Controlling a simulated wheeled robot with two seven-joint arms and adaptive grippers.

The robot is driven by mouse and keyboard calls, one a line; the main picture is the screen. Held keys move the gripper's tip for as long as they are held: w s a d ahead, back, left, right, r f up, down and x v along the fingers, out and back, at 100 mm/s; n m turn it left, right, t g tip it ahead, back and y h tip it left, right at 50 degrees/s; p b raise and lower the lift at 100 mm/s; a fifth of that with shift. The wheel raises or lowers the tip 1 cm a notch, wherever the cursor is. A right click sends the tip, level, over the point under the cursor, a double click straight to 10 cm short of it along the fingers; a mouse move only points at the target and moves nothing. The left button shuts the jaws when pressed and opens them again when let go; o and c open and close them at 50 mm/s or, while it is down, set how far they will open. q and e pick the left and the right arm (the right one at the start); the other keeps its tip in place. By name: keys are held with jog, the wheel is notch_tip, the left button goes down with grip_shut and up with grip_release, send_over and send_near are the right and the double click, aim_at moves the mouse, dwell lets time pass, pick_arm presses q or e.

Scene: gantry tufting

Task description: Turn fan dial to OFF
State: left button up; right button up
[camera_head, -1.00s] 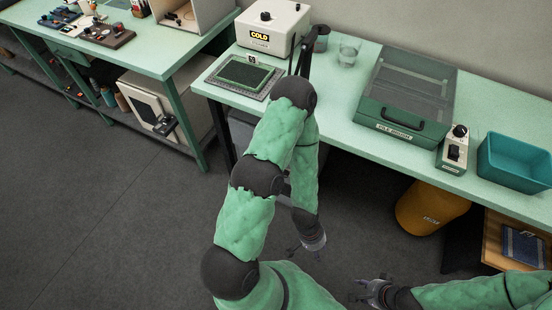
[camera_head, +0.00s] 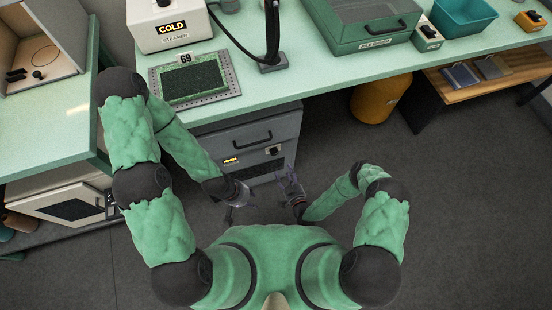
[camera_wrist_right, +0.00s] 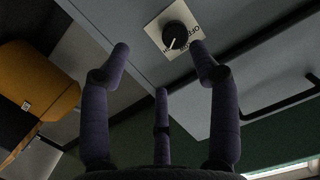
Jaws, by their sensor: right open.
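A round black dial (camera_wrist_right: 175,36) on a pale square label sits on a grey panel in the right wrist view. "OFF" reads at the label's right. The dial's white mark points to the lower left, away from "OFF". In the head view the dial (camera_head: 273,151) is on the front of a grey unit (camera_head: 215,140) under the bench. My right gripper (camera_wrist_right: 160,62) is open and empty, its fingers spread below the dial and apart from it. It also shows in the head view (camera_head: 290,181). My left gripper (camera_head: 238,203) hangs low in front of the unit; its fingers are too small to judge.
The green bench (camera_head: 305,75) overhangs the unit, which has a black handle (camera_head: 253,139). A yellow bin (camera_head: 380,98) stands to the right. A steamer (camera_head: 172,25) and a green mat (camera_head: 190,82) are on the bench. The floor to the right is clear.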

aim_at(275, 155)
jog(key=w+a+b, duration=0.1)
jog(key=w, duration=0.1)
jog(key=w+a+t+b, duration=0.1)
jog(key=w+a, duration=0.1)
jog(key=w, duration=0.1)
jog(key=w+a+t+b, duration=0.1)
jog(key=w, duration=0.2)
jog(key=shift+w+a, duration=0.15)
jog(key=shift+w, duration=0.1)
dwell(0.4)
jog(key=shift+s, duration=0.1)
jog(key=c, duration=1.1)
